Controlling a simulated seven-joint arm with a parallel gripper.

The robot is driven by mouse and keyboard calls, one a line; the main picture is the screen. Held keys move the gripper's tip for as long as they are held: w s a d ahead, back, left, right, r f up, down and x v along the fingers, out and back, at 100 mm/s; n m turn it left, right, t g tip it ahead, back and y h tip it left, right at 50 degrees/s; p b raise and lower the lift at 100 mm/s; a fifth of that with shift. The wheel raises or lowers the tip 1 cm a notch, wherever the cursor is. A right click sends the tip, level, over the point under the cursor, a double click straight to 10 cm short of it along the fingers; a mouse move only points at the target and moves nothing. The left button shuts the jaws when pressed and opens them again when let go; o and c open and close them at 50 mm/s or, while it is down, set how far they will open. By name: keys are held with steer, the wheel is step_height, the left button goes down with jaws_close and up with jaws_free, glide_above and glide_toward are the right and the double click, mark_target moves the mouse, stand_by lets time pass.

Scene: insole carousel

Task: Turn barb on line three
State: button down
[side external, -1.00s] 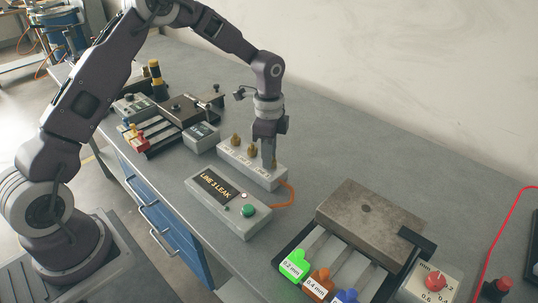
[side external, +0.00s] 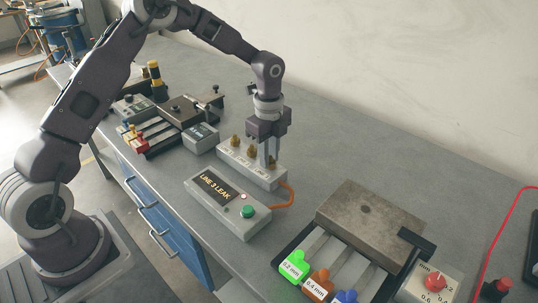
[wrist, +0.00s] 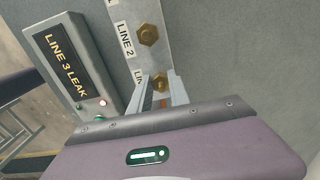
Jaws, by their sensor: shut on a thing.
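The white manifold block (side external: 258,178) carries brass barbs in a row, with line labels. The line 2 barb (wrist: 148,34) stands free beside its "LINE 2" label. My gripper (side external: 269,158) points straight down over the near-right end of the block. Its two fingers are shut on the line 3 barb (wrist: 160,83), which shows between them in the wrist view. The label beside this barb is mostly hidden by a finger. The grey tester box (side external: 230,216) reads "LINE 3 LEAK" and has a green button (side external: 247,211) and a lit reddish lamp (wrist: 102,102).
An orange hose (side external: 289,197) loops from the block to the tester box. A metal plate fixture (side external: 372,215) with coloured tabs lies at the front right. Another fixture (side external: 190,110) stands behind left. The bench along the wall is clear.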

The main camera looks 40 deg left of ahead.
steer(key=shift+w+r, duration=0.1)
steer(key=c, duration=1.2)
jaws_free()
step_height(320, 180, up, 6)
steer(key=shift+r, duration=0.75)
steer(key=s+r+n+t+y, duration=0.1)
steer(key=s+r+n+t, duration=0.2)
steer(key=s+r+n, duration=0.85)
steer(key=s+d+r+n+t+h, duration=0.1)
steer(key=s+n, duration=0.5)
steer(key=s, duration=1.4)
steer(key=shift+d+r+n+t, duration=0.35)
steer(key=shift+d+r+t, duration=0.05)
steer(key=shift+r+t, duration=0.45)
